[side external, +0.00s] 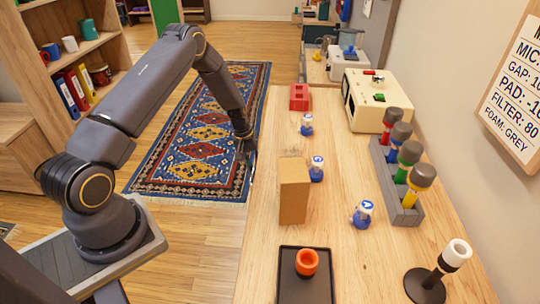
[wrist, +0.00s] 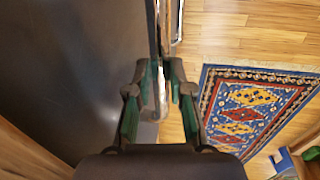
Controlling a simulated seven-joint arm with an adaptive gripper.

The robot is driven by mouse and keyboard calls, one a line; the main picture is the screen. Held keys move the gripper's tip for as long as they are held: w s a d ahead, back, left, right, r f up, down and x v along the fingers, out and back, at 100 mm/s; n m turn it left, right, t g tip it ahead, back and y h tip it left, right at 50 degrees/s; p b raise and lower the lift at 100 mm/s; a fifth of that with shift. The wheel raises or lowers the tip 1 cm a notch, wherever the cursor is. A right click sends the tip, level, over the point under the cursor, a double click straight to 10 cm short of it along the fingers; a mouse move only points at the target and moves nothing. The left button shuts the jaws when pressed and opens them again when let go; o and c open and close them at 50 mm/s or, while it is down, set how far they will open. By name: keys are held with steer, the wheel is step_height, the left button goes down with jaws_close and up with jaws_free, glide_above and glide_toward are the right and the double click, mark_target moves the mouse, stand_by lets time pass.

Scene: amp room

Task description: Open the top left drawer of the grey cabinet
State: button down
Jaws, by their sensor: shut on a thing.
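In the wrist view, a large smooth dark grey face (wrist: 65,70) fills the left side; it looks like the grey cabinet's front. A thin pale, shiny handle-like bar (wrist: 161,82) stands beside its edge. My gripper (wrist: 157,88) has its green-padded fingers on either side of this bar and is shut on it. In the side view my gripper (side external: 247,150) is low beside the left edge of the wooden bench. The cabinet cannot be made out there, and the bench hides what is below it. I cannot tell which drawer the bar belongs to, or whether it is open.
The bench top (side external: 260,250) carries a wooden block (side external: 294,190) near its left edge, a black tray (side external: 305,290) with an orange cup, and several small blue-and-white figures. A patterned rug (side external: 200,140) lies on open floor. A wooden shelf (side external: 85,50) stands at the left.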

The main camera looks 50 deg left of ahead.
stand_by(0.3)
steer(key=s+a, duration=2)
steer(key=shift+s, duration=0.1)
stand_by(0.4)
steer(key=c, duration=1.1)
jaws_free()
steer(key=shift+o, duration=0.2)
step_height(320, 180, up, 12)
steer(key=s+a, duration=0.1)
steer(key=shift+s+a, duration=0.3)
steer(key=shift+a, duration=0.05)
steer(key=shift+f, duration=0.1)
